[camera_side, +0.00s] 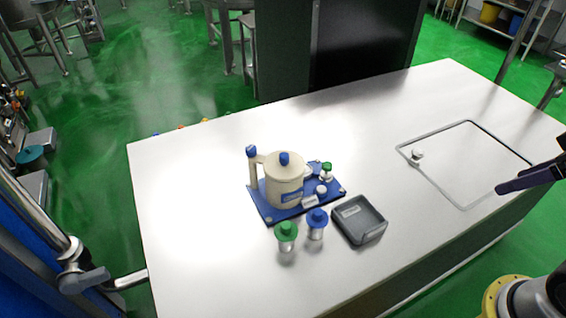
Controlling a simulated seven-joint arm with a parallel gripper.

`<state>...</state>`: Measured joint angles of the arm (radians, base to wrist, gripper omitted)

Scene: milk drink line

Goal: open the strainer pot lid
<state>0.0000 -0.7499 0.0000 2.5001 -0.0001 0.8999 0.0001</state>
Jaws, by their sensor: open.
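The cream strainer pot (289,192) stands upright on a blue base (262,207) near the middle of the white table. Its cream lid (294,161) with a blue knob (284,157) sits on top and looks closed. The handle (254,170) with a blue cap is on the pot's left side, and the short spout (308,171) points right. My gripper (520,182) is only partly in view at the right edge, as dark fingers over the right part of the table. It is open, far from the pot, and nothing shows between its fingers.
A green-topped jar (286,234) and a blue-topped jar (317,224) stand in front of the base. A grey tray (378,232) is right of them. Small items sit on the base, including a green-topped one (326,170).

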